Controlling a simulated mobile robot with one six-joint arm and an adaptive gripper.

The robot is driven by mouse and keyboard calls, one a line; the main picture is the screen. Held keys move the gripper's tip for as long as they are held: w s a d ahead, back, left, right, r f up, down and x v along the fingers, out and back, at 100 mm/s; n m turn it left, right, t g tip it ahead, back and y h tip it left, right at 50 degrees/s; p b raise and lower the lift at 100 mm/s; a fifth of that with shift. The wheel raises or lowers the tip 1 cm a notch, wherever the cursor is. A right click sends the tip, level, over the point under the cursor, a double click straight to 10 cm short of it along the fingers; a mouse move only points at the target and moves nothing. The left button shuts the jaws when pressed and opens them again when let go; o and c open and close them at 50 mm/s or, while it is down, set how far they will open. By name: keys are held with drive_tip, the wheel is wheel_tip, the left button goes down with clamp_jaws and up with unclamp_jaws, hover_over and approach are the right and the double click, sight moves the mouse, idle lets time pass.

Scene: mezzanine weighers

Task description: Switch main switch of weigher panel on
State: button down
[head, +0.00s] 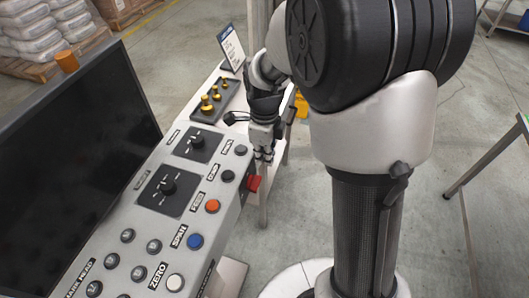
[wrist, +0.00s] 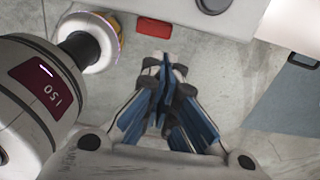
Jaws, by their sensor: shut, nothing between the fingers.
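The weigher panel (head: 222,175) is a light grey sloped console with knobs and buttons, in the left half of the head view. A red switch-like part (head: 253,184) sticks out from its right side; I cannot read its position. It seems to be the red block (wrist: 154,27) at the top of the wrist view. My gripper (head: 264,158) is shut and empty, pointing down just beyond and above the red part, apart from it in the picture. In the wrist view its blue-padded fingers (wrist: 164,68) are together, below the red block.
Two black rotary knobs (head: 168,187) (head: 196,137) sit on the panel. An orange button (head: 212,206) and a blue button (head: 195,241) are near its right edge. A large dark screen (head: 65,150) stands at left. Brass weights (head: 208,104) stand behind.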

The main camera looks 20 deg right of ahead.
sight(254, 183)
wheel_tip(254, 183, down, 9)
drive_tip(key=b, duration=0.3)
drive_tip(key=shift+w+r+p, duration=0.1)
drive_tip(key=shift+p, duration=0.4)
